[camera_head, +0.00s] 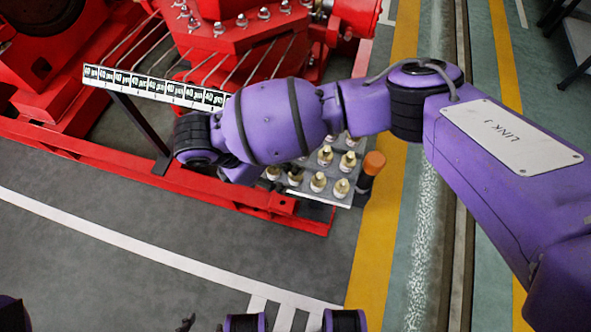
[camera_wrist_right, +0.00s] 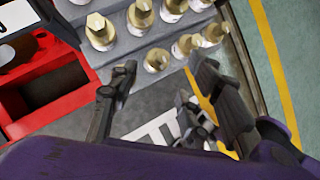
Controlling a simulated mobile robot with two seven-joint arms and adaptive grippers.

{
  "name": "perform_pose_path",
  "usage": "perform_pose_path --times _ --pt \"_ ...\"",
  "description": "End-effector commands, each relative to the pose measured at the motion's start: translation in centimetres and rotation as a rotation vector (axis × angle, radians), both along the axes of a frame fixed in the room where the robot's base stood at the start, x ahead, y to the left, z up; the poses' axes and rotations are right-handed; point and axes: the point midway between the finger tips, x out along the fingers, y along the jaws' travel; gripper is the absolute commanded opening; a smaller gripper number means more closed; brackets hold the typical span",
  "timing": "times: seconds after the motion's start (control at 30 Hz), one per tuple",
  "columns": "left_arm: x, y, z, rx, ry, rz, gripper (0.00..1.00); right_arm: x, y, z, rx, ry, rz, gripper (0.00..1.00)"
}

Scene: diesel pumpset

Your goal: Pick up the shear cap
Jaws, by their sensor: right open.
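Several pieces with brass-coloured hexagonal tops and white collars stand in rows on a grey stepped rack (camera_head: 312,197). I take these to be the shear caps, but cannot tell which one is meant. In the right wrist view, one such cap (camera_wrist_right: 157,60) stands at the rack's near edge, just beyond and between the fingertips. My right gripper (camera_wrist_right: 168,72) is open with its two fingers apart and nothing between them. In the head view my purple right wrist covers the gripper and part of the rack. My left gripper is not in view.
A red pump frame (camera_head: 295,207) lies beside and behind the rack. A labelled white strip (camera_head: 155,87) stands on a dark post to the left. An orange-topped cylinder (camera_head: 372,165) stands at the rack's right edge. Grey floor in front is open.

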Motion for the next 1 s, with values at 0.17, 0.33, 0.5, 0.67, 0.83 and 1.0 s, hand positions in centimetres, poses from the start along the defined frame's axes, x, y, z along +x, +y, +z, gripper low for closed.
perform_pose_path --times 0.17,0.33,0.5,0.67,0.83,1.0 --pt "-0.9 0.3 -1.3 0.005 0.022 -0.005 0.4 0.4 -0.8 -1.7 0.0 0.001 -0.002 0.44" --pt "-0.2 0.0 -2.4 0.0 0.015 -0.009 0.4 1.1 -1.5 -3.9 0.001 0.001 -0.002 0.44" --pt "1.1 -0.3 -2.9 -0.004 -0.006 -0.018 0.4 1.5 -2.6 -5.7 0.002 0.002 -0.001 0.44" --pt "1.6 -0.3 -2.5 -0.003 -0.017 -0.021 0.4 1.6 -2.7 -5.8 0.004 0.002 0.0 0.44" --pt "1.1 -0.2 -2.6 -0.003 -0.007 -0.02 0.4 1.5 -2.7 -5.8 0.004 0.002 0.0 0.31" --pt "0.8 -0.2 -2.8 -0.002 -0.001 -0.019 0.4 1.6 -2.6 -5.7 0.004 0.0 0.0 0.09"
